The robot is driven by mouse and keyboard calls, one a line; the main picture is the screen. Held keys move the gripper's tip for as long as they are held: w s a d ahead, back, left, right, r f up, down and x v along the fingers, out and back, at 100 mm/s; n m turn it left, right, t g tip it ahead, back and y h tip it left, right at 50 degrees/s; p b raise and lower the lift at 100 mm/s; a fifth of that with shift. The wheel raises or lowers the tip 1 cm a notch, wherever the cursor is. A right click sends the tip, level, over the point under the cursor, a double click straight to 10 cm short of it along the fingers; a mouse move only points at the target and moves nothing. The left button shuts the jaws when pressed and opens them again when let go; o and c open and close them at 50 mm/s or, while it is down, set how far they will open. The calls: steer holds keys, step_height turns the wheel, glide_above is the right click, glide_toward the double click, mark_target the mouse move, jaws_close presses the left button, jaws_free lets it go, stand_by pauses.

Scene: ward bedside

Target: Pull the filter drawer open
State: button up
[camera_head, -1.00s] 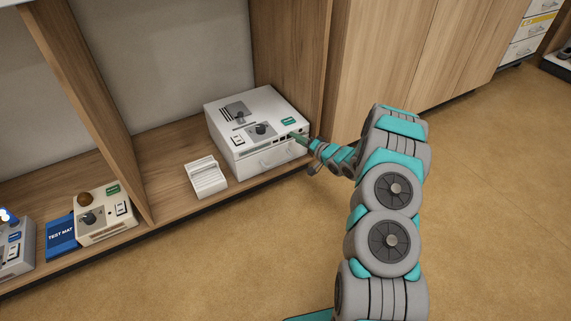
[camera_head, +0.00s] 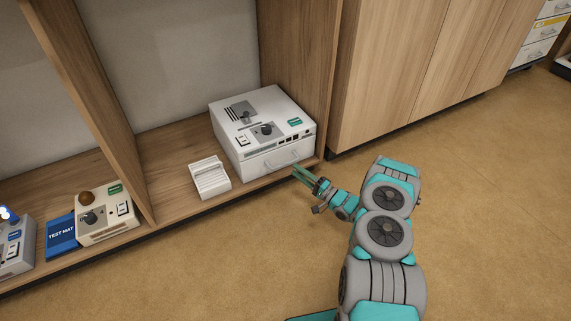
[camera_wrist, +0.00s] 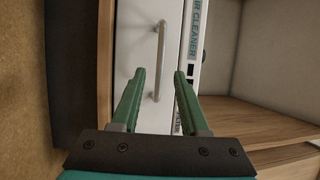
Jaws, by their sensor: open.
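The air cleaner (camera_head: 255,105) is a white box with a dark knob on top, standing on the low wooden shelf. Its filter drawer (camera_head: 262,165) is the lower front panel with a bar handle (camera_head: 283,161), and it looks shut. In the wrist view the drawer front (camera_wrist: 135,50) is pale and the handle (camera_wrist: 160,60) runs up the picture. My gripper (camera_head: 298,172) is open and empty, just in front of the handle. In the wrist view the green fingertips (camera_wrist: 160,72) stand on either side of the handle's line; contact cannot be told.
A white ribbed block (camera_head: 210,178) sits left of the cleaner. A beige device (camera_head: 103,215) and a blue test mat (camera_head: 61,236) lie further left. A wooden upright (camera_head: 300,70) stands right of the cleaner. The floor (camera_head: 480,200) in front is clear.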

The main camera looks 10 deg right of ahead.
mark_target(286, 164)
steer(key=x, duration=0.6)
steer(key=shift+b, duration=0.3)
jaws_close()
stand_by(1.1)
